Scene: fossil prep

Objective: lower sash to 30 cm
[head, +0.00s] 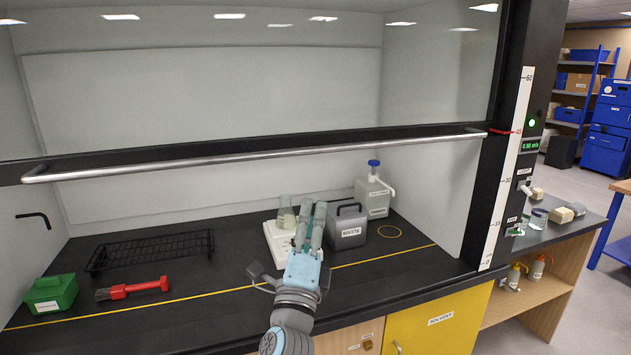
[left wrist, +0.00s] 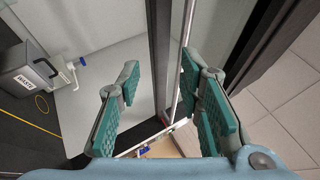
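The glass sash (head: 250,70) of the fume hood is partly raised, with a black lower frame. A silver handle bar (head: 260,157) runs along it; it also shows in the left wrist view (left wrist: 183,65), near the right-hand finger. A red pointer (head: 500,132) at the sash's right end stands near the 45 mark, above the 30 mark, on the white scale (head: 508,165). My left gripper (head: 312,206) is below the bar in the head view, fingers upward. In the left wrist view (left wrist: 158,75) its fingers are apart, with no grip on the bar. My right gripper is out of view.
Inside the hood are a grey waste box (head: 347,228), a white device (head: 279,245) with a flask, a capped bottle (head: 374,195), a black rack (head: 150,250), a red-handled tool (head: 133,288) and a green box (head: 50,294). A side bench (head: 560,229) stands at right.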

